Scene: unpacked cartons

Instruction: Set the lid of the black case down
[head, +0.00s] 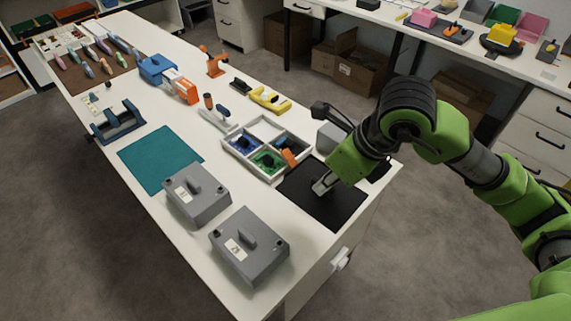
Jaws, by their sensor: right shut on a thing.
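My right gripper (322,186) comes in from the right and points down at a flat black square (318,202) near the table's right edge. The gripper is shut, and its pale fingertips are against or just above the black surface. I take this square to be the lid of the black case, but its grip point is hidden by the fingers. I cannot tell whether it touches the table. A dark piece (379,171) shows behind the gripper, mostly hidden; it may be part of the black case. My left gripper is out of view.
A divided white tray (240,152) with small parts and a grey block (329,137) stand behind the black square. A teal mat (160,158) lies bare at left.

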